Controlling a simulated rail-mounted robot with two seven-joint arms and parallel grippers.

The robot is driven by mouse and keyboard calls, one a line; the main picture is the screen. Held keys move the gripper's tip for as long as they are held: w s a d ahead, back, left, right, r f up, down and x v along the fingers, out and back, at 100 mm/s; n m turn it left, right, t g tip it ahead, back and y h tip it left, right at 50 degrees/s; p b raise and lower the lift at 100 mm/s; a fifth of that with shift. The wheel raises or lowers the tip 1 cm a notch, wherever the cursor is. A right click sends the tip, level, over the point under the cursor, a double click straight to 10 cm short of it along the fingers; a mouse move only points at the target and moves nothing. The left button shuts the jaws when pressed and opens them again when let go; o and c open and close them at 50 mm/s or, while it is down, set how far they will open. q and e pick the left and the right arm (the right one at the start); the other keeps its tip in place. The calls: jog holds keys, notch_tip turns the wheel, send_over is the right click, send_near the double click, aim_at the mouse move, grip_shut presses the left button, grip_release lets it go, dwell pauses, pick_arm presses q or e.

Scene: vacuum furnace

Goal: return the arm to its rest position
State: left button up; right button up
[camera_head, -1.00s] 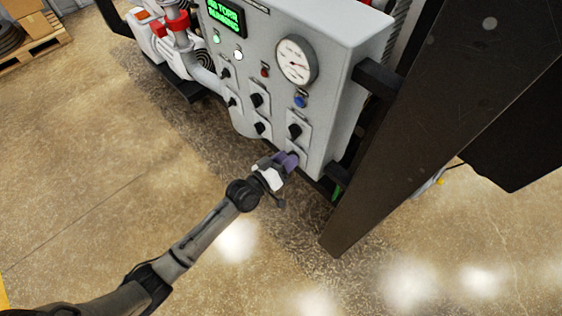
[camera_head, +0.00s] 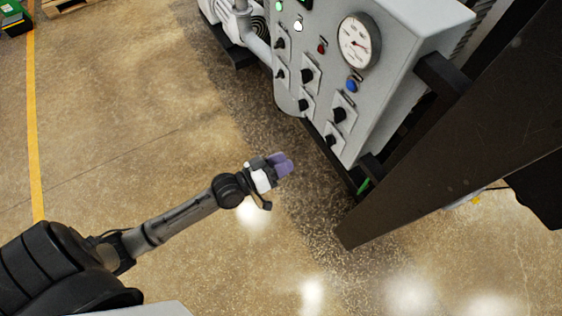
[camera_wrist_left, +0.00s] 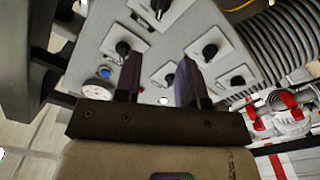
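My left arm (camera_head: 180,220) reaches in from the lower left in the head view. My left gripper (camera_head: 283,164) has purple fingers and hangs in free air over the floor, left of and clear of the grey control panel (camera_head: 395,50). In the left wrist view its two fingers (camera_wrist_left: 158,82) stand apart with nothing between them, and the panel's black knobs show beyond them. My right gripper is not in view.
The panel carries a round gauge (camera_head: 359,41), a blue button (camera_head: 352,86) and several black knobs. A dark post (camera_head: 440,150) stands at the right. A pump (camera_head: 225,20) is at the top. The floor (camera_head: 130,120) at the left is clear.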

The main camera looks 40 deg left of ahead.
pick_arm(q)
jog(key=shift+s, duration=0.1)
dwell(0.5)
jog(key=s+f+m+g+y, duration=0.2)
jog(key=s+f+m+g, duration=0.3)
jog(key=f+g, duration=0.3)
jog(key=s+r+n+g+y, duration=0.2)
jog(key=s+g+y, duration=0.3)
jog(key=s, duration=1.1)
notch_tip(320, 180, up, 22)
jog(key=p, duration=2.2)
jog(key=shift+s+m, duration=0.15)
jog(key=shift+m, duration=0.15)
